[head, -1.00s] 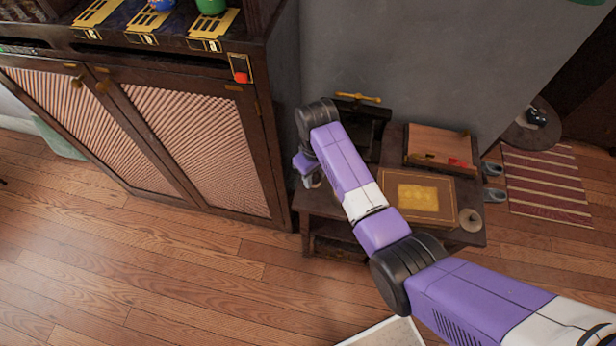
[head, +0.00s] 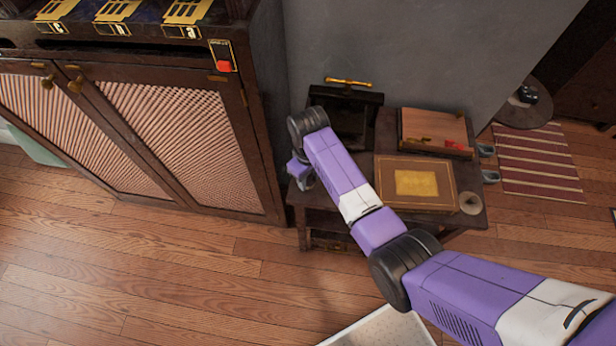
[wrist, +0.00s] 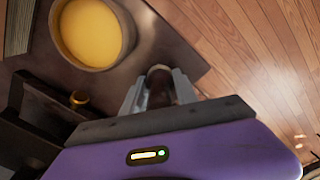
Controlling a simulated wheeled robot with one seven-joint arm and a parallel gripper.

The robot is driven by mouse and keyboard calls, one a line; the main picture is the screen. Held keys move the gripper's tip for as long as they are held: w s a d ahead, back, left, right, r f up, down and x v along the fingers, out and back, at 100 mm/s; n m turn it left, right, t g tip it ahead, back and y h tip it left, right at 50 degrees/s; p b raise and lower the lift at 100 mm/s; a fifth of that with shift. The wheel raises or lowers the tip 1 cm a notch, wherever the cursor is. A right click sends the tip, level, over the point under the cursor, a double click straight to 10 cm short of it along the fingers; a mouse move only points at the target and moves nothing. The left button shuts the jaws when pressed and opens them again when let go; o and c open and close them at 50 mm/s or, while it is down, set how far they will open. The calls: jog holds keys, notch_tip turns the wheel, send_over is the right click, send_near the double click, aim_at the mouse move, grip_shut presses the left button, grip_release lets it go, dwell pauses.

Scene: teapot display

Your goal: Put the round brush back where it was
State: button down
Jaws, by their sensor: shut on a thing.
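My gripper (wrist: 160,92) is shut on the round brush (wrist: 159,84) in the wrist view. Only a dark brown, rounded part of the brush shows between the two grey fingers. Below it is the dark top of the small table (wrist: 185,55), close to an edge; I cannot tell whether the brush touches it. A round bowl of yellow stuff (wrist: 90,33) stands to the upper left of my gripper. In the head view, my purple wrist is over the left end of the table, and the arm hides the fingertips and brush.
A tall cabinet (head: 170,140) stands close on the left.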

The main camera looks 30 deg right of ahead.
jog(key=c, duration=0.9)
grip_release()
jog(key=shift+c, duration=0.2)
notch_tip(320, 180, up, 12)
jog(key=shift+r, duration=0.1)
jog(key=w+r+m+t, duration=0.1)
jog(key=w+r+t, duration=0.3)
jog(key=w+t, duration=0.45)
jog(key=s+r+m+t+b, duration=0.1)
jog(key=s+r+t+b, duration=0.1)
jog(key=s, duration=1.9)
jog(key=s+r+m+t+b, duration=0.1)
jog(key=s+r+t, duration=0.3)
jog(key=s, duration=1.8)
jog(key=shift+r+m+b, duration=0.3)
jog(key=shift+r+b, duration=0.25)
jog(key=shift+r, duration=0.35)
